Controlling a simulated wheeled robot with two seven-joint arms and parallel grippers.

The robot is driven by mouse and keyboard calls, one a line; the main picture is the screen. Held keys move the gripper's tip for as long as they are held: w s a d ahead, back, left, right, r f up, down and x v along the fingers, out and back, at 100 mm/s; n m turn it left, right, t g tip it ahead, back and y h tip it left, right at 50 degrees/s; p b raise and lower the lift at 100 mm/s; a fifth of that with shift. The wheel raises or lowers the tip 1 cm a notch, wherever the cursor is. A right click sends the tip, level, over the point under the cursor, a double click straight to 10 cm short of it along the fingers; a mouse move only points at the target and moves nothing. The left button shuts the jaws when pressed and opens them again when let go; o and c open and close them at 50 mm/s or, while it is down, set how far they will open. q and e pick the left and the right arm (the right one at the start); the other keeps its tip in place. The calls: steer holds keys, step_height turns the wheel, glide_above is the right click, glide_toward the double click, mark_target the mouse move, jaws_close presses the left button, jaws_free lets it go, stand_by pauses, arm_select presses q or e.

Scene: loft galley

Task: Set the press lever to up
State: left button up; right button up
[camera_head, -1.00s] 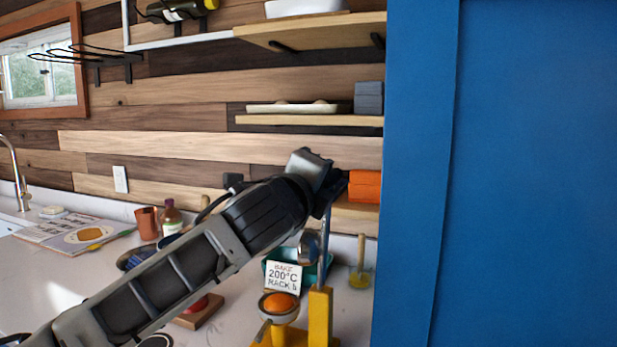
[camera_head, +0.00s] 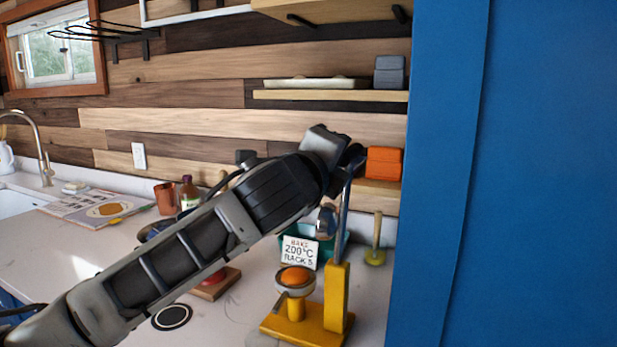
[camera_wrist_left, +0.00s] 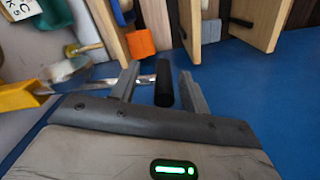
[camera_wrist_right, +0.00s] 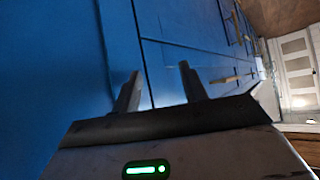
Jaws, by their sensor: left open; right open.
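The yellow citrus press (camera_head: 337,297) stands on the counter, with an orange half (camera_head: 295,275) on its cup. Its metal lever (camera_head: 344,212) rises steeply from the post, leaning slightly right; a metal dome (camera_head: 327,220) hangs beside it. The lever's top is hidden behind my left gripper (camera_head: 352,160). In the left wrist view, the lever's black handle (camera_wrist_left: 163,84) lies between the two fingers of the left gripper (camera_wrist_left: 158,72), which are open with gaps visible. My right gripper (camera_wrist_right: 159,72) is open and empty before blue cabinet fronts; it is outside the head view.
A tall blue panel (camera_head: 540,170) stands close on the right. Behind the press are a recipe card (camera_head: 299,251), a teal container, a yellow-based pestle-like tool (camera_head: 376,245) and an orange box (camera_head: 384,163) on a low shelf. The counter at left front is mostly clear.

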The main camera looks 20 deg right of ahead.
arm_select(q)
steer(key=b+v, duration=0.3)
steer(key=v, duration=1.1)
steer(key=shift+s+a, duration=0.15)
steer(key=shift+a, duration=0.1)
steer(key=shift+f, duration=0.1)
